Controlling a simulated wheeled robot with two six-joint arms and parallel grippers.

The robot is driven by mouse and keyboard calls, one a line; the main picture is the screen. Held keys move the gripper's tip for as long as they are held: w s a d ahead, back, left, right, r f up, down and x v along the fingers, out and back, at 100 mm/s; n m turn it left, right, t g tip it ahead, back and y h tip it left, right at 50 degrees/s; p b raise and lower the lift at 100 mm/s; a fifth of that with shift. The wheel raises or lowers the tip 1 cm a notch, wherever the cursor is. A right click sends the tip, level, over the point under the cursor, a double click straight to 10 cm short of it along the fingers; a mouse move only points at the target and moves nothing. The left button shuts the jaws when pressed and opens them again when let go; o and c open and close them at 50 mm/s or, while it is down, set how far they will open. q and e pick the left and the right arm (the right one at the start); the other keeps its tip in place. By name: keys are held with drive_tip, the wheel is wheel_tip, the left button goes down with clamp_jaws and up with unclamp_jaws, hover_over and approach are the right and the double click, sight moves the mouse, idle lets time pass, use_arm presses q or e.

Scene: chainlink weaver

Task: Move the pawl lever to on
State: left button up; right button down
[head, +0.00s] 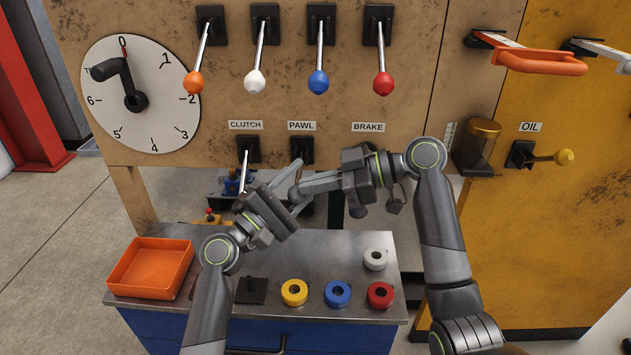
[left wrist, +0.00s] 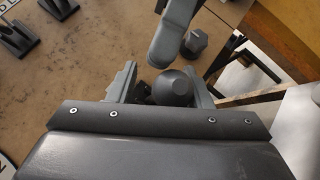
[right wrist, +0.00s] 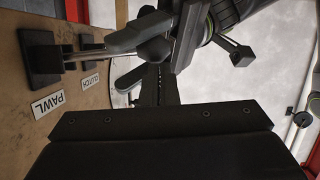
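The pawl lever's dark base plate (head: 301,150) is under the PAWL label in the head view; its handle is hidden there by my grippers. In the right wrist view its shaft (right wrist: 85,55) sticks out from the plate towards a dark knob (right wrist: 155,50). In the left wrist view a dark round knob (left wrist: 173,88) sits between the fingers of my left gripper (head: 299,186), which look apart; contact is unclear. My right gripper (head: 294,190) looks shut, its fingers close to the left gripper's fingers and the knob. A grey finger-like part (left wrist: 172,35) shows above the knob in the left wrist view.
The clutch lever (head: 245,170) hangs close left of the grippers. The brake lever's place is hidden behind my right gripper. Several coloured-knob levers (head: 318,55) are above. Below, a workbench holds an orange tray (head: 150,268) and coloured rings (head: 338,293).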

use_arm(q)
drive_tip(key=shift+s+a+f, duration=0.1)
drive_tip(key=shift+a, duration=0.15)
drive_tip(key=v, duration=1.1)
drive_tip(key=s+f+m+g, duration=0.1)
drive_tip(key=s+f+g, duration=0.1)
drive_tip(key=f, duration=0.3)
drive_tip(key=s+f+m+g+y, duration=0.1)
drive_tip(key=s+f+m+g, duration=0.1)
drive_tip(key=s+f, duration=0.1)
drive_tip(key=s+f+m+g, duration=0.2)
drive_tip(key=s+f, duration=0.1)
drive_tip(key=f, duration=0.3)
drive_tip(key=shift+f, duration=0.35)
drive_tip(key=s+a+f+m+g+y, duration=0.3)
drive_tip(key=s+f+m+g+y, duration=0.15)
drive_tip(key=s+f, duration=0.65)
drive_tip(key=s+a+f+m+g+y+b, duration=0.1)
drive_tip(key=s+a+f+m+g+y, duration=0.1)
drive_tip(key=s+a+f+y, duration=0.7)
drive_tip(key=s+f+m, duration=0.1)
drive_tip(key=s, duration=0.3)
drive_tip(key=shift+a+f, duration=0.25)
drive_tip(key=shift+f, duration=0.05)
